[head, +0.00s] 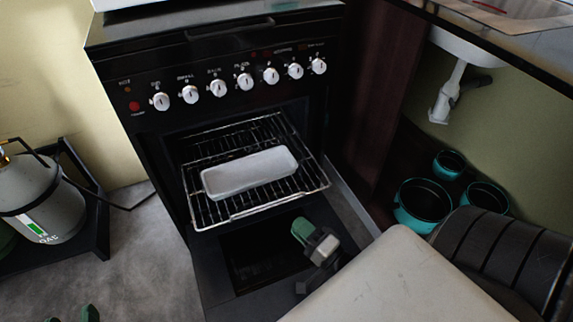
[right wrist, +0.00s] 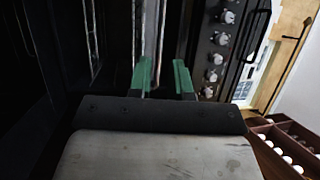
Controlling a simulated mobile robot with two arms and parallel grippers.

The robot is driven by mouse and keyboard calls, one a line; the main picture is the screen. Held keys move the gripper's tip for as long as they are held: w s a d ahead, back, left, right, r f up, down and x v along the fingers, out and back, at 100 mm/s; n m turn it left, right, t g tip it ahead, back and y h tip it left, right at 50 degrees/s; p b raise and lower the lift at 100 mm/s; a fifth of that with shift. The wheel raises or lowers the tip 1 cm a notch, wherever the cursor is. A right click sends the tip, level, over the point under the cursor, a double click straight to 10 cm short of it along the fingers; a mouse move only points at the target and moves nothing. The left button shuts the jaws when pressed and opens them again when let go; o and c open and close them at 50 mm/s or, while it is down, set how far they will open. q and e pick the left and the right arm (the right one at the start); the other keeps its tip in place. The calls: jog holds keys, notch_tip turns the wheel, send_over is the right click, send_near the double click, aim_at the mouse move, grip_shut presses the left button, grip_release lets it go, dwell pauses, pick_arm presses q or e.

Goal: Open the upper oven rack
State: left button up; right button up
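The black oven (head: 200,135) stands with its door down. The upper wire rack (head: 222,212) sticks out of the oven, with a white rectangular dish (head: 250,172) on it. My right gripper (head: 302,230) is just below and in front of the rack's right front part. In the right wrist view its two green fingers (right wrist: 162,78) are apart, with rack wires (right wrist: 158,35) showing between and beyond them; I cannot tell whether they touch. My left gripper (head: 72,316) shows only as two separate green fingertips at the bottom left edge.
A grey gas cylinder (head: 32,195) stands in a dark frame at the left. Several teal pots (head: 422,203) sit under the counter at the right, below a white sink pipe (head: 448,95). A row of white knobs (head: 245,82) lines the oven front. Grey floor (head: 145,250) is free at left.

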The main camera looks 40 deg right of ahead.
pick_arm(q)
jog(key=shift+s+a+f+g+y, duration=0.15)
jog(key=shift+s+f+g+y, duration=0.15)
jog(key=shift+f+g, duration=0.3)
pick_arm(e)
jog(key=shift+v, duration=1.55)
